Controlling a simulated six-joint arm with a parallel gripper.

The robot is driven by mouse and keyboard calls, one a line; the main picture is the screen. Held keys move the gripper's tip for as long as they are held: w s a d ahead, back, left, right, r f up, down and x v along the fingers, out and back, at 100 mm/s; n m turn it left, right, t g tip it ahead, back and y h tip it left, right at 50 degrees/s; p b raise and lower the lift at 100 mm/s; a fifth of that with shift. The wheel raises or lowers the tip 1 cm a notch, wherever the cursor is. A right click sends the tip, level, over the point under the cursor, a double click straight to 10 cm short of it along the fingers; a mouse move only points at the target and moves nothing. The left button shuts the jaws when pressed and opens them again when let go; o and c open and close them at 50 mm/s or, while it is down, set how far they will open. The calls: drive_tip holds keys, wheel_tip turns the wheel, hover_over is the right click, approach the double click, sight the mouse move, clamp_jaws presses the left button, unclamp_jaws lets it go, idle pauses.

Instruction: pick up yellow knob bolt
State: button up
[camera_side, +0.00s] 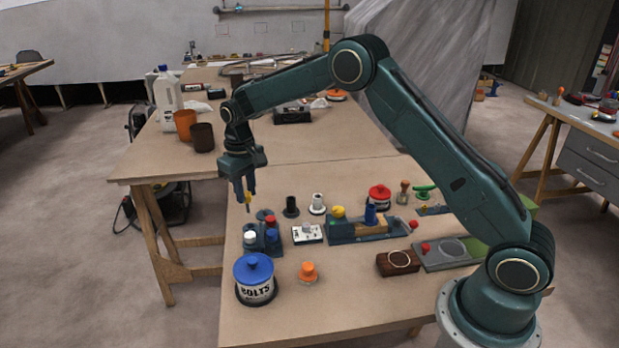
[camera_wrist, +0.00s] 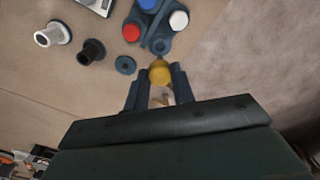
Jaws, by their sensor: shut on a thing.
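My gripper (camera_side: 245,199) is shut on the yellow knob bolt (camera_side: 248,207) and holds it above the front table. In the wrist view the yellow knob (camera_wrist: 160,71) sits between the two dark fingers of my gripper (camera_wrist: 158,90). Below it is the blue-grey bolt holder (camera_side: 262,247), with a red knob (camera_wrist: 131,33), a blue knob (camera_wrist: 148,3) and a white knob (camera_wrist: 179,20) in it. A holder spot with a ring (camera_wrist: 160,46) shows no knob. The bolt's lower end is hard to make out.
A blue-lidded bolts jar (camera_side: 255,280) and an orange knob (camera_side: 308,271) stand in front. A dark ring (camera_wrist: 125,65) lies beside the holder. Black (camera_side: 291,205) and white (camera_side: 317,204) flanged pieces stand behind. A fixture (camera_side: 385,231) lies right. The table's left edge is close.

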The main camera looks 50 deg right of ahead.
sight(246, 194)
wheel_tip(246, 194, up, 12)
drive_tip(key=shift+f, duration=0.25)
idle(0.6)
